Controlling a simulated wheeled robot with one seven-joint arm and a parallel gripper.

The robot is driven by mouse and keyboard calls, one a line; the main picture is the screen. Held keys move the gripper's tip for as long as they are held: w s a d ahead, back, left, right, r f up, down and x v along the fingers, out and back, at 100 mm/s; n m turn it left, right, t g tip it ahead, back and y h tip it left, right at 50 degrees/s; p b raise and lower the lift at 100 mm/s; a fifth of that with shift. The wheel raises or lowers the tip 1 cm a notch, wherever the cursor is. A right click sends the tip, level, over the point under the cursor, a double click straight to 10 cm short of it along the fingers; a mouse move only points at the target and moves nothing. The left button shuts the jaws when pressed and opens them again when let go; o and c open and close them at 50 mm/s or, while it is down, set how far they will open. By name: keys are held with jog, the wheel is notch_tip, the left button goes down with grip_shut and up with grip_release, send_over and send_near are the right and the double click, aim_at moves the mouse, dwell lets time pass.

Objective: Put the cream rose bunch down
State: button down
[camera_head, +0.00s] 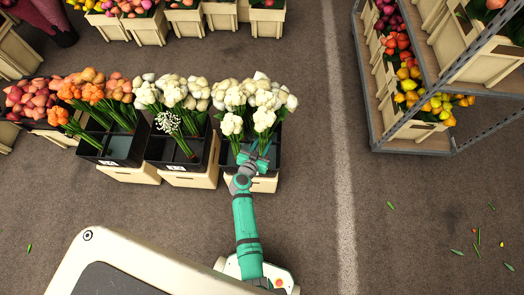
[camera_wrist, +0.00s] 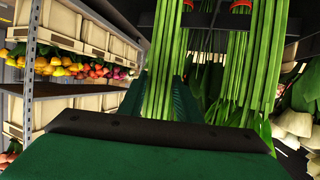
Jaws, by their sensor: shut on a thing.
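My gripper (camera_head: 253,158) is at the front of the rightmost black bucket and is shut on the green stems of a cream rose bunch (camera_head: 264,119). The cream heads are above and beyond the gripper, among other white and cream bunches; exactly where the held bunch ends is hard to tell. The lower stem ends are hidden. The rightmost bucket (camera_head: 224,160) stands on a pale crate; whether the stems touch its bottom cannot be seen.
A middle black bucket (camera_head: 160,150) holds white bunches, and a left one (camera_head: 122,150) holds orange flowers with bare space in front. A metal shelf rack (camera_head: 372,120) with crates stands at the right. The floor between is clear apart from scattered leaves.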

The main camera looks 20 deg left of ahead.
aim_at(261, 151)
jog(key=shift+f, duration=2.65)
jog(key=c, duration=1.3)
grip_release()
